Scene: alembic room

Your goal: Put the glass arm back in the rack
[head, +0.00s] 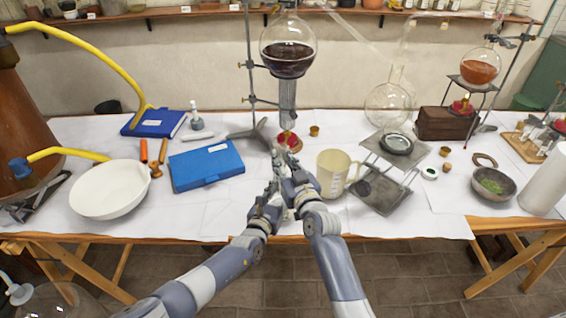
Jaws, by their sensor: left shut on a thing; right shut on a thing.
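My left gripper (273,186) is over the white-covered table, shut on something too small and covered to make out. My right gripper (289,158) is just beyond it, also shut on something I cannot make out. The two grippers are close together, in front of the stand's foot and a red burner (289,141). A faint clear glass tube (345,38) slants from near the dark-filled flask (288,58) toward a clear round flask (389,104). I cannot tell whether it is the glass arm. A wooden rack (524,148) with glass tubes stands at the right.
A measuring jug (334,174) stands close right of my grippers. A blue case (206,165) and white bowl (110,189) lie left. A metal stand (250,70) rises behind. A lifting platform (386,192), brick block (445,123) and mortar (493,185) stand right. The front middle is clear.

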